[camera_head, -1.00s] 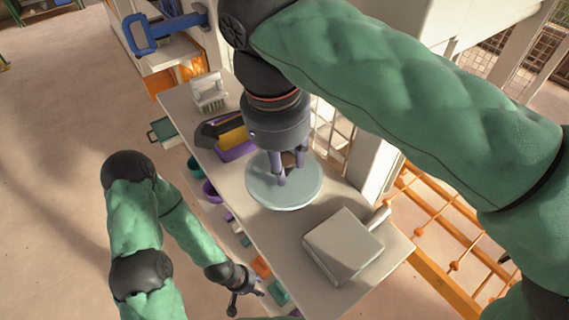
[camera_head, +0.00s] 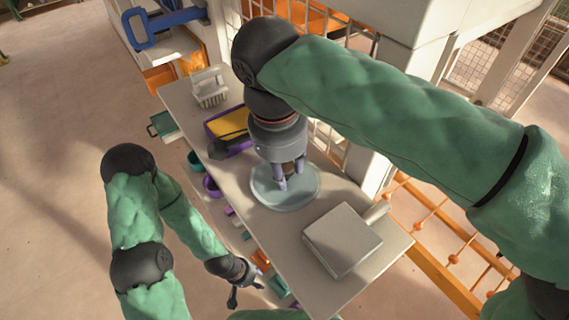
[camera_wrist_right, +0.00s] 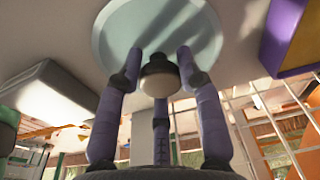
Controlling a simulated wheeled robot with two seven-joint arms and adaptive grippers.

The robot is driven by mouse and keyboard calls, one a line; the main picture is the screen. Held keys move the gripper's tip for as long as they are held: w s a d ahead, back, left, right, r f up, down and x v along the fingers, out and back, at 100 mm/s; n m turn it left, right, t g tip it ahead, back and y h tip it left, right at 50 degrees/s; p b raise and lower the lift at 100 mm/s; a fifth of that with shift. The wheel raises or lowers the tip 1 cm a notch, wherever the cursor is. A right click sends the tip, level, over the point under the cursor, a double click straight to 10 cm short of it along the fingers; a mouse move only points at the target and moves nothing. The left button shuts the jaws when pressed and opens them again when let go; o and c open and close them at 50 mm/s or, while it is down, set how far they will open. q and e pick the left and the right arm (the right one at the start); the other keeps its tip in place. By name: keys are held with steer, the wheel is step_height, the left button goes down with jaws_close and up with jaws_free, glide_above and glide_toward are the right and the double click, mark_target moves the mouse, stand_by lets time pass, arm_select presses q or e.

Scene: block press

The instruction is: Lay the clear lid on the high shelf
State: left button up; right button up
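The clear lid (camera_head: 262,199) is a round, pale blue-green disc with a knob (camera_wrist_right: 160,76) in its middle. It is flat, over the long pale shelf top (camera_head: 298,218); I cannot tell whether it touches that surface. My right gripper (camera_head: 290,180) points down at the lid's middle, and its fingers close on the knob from both sides in the right wrist view (camera_wrist_right: 159,72). My left gripper (camera_head: 247,291) is low beside the shelf's near edge, empty, with its fingers apart.
A grey-white box (camera_head: 342,240) stands on the top to the right of the lid. A purple bin with yellow inside (camera_head: 228,122) and a white rack (camera_head: 210,88) stand to the left. Several coloured things lie lower, along the near edge. White posts and mesh stand behind.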

steer(key=shift+o, duration=1.3)
steer(key=shift+r, duration=0.1)
step_height(320, 180, up, 12)
steer(key=s, duration=0.1)
steer(key=shift+a+p, duration=0.3)
steer(key=shift+a, duration=0.15)
